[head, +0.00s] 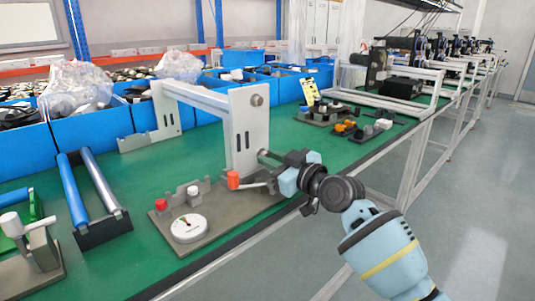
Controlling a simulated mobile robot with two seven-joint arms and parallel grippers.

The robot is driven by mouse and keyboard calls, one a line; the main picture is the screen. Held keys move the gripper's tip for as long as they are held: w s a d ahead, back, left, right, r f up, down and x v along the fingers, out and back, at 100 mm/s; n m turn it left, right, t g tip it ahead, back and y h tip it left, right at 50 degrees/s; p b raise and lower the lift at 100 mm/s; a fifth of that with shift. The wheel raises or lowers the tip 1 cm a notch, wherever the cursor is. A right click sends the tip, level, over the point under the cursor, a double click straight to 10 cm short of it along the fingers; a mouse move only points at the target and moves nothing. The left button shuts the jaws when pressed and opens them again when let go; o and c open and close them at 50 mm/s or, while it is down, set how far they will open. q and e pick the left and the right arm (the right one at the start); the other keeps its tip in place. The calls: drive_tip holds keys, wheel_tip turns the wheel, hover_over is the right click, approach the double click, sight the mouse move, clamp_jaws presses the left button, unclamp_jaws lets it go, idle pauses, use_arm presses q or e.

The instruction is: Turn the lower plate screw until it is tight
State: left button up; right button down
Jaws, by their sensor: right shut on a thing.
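A pale grey upright plate (239,135) stands on a grey-brown base (222,214) near the front edge of the green bench. A round upper screw head (257,100) shows near its top. My right arm comes in from the lower right, and my right gripper (266,157) is at the lower part of the plate's right side, shut at the place of the lower plate screw. The screw itself is mostly hidden by the fingers, and how far it is seated cannot be seen. My left gripper is not in view.
The base also carries a round white dial gauge (188,228), a red knob (160,204) and an orange-red knob (233,180) close to my gripper. A blue roller stand (98,200) is at left. Blue bins (89,143) line the back.

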drive_tip(key=m, duration=0.1)
drive_tip(key=m+p, duration=0.1)
drive_tip(key=m, duration=0.1)
drive_tip(key=m+p, duration=0.1)
drive_tip(key=m, duration=0.1)
drive_tip(key=shift+r, duration=0.25)
drive_tip(key=m+p, duration=0.1)
drive_tip(key=m, duration=0.1)
drive_tip(key=shift+f+m, duration=0.15)
drive_tip(key=shift+m, duration=0.15)
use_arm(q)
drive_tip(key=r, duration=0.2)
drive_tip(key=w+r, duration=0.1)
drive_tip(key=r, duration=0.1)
use_arm(e)
drive_tip(key=shift+f, duration=0.1)
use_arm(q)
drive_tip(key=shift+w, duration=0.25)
use_arm(e)
drive_tip(key=c, duration=1.4)
unclamp_jaws()
drive_tip(key=shift+c, duration=0.2)
